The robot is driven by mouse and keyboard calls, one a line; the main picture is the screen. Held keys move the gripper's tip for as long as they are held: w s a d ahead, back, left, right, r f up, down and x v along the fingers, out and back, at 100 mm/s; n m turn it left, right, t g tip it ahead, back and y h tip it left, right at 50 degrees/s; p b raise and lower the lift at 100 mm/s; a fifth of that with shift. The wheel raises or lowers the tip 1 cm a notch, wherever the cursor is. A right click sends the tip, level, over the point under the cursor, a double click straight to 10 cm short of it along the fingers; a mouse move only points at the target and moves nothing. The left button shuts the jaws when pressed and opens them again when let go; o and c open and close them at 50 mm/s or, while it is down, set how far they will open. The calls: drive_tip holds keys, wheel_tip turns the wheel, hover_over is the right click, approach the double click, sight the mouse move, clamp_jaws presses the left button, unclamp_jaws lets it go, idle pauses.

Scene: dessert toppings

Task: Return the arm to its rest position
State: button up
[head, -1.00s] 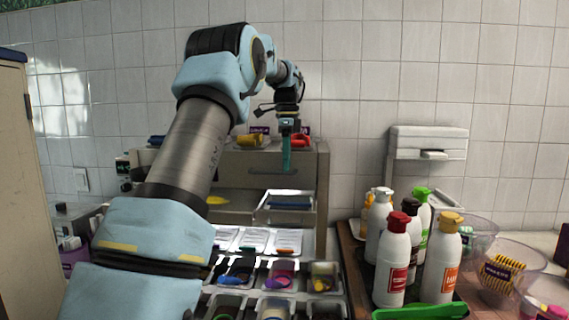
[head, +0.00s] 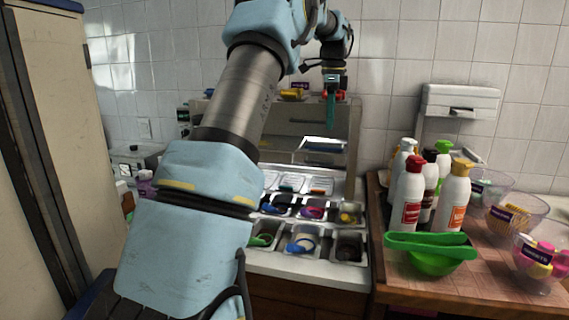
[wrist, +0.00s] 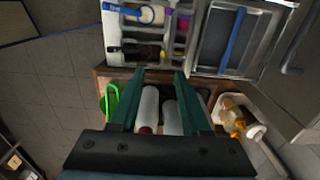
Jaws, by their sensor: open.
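My gripper (head: 331,97) hangs pointing down in front of the tiled wall in the head view, raised above the steel unit. In the wrist view its two green fingers (wrist: 160,95) stand apart, with nothing held between them. White bottles show beyond the fingers in the wrist view, well below and not touched. My arm stretches up and over from the lower left of the head view, bent high at the elbow. It hides part of the topping station.
A steel topping unit (head: 300,270) with several filled compartments stands below my arm. On the wooden counter (head: 400,291) at right are several bottles (head: 408,195), a green bowl (head: 437,262) and clear bowls (head: 515,215). A tall cabinet (head: 55,110) stands at left. The air around my gripper is clear.

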drive_tip(key=s+a+f+n, duration=0.6)
drive_tip(key=s, duration=0.3)
drive_tip(key=s+a+f+n+t, duration=0.1)
drive_tip(key=s+a+f+n, duration=0.5)
drive_tip(key=s, duration=0.4)
drive_tip(key=s+a+f+n, duration=0.6)
drive_tip(key=s+a+n, duration=0.1)
drive_tip(key=s, duration=0.3)
drive_tip(key=shift+a+f+n+t, duration=0.3)
drive_tip(key=shift+a, duration=0.1)
drive_tip(key=shift+s, duration=0.1)
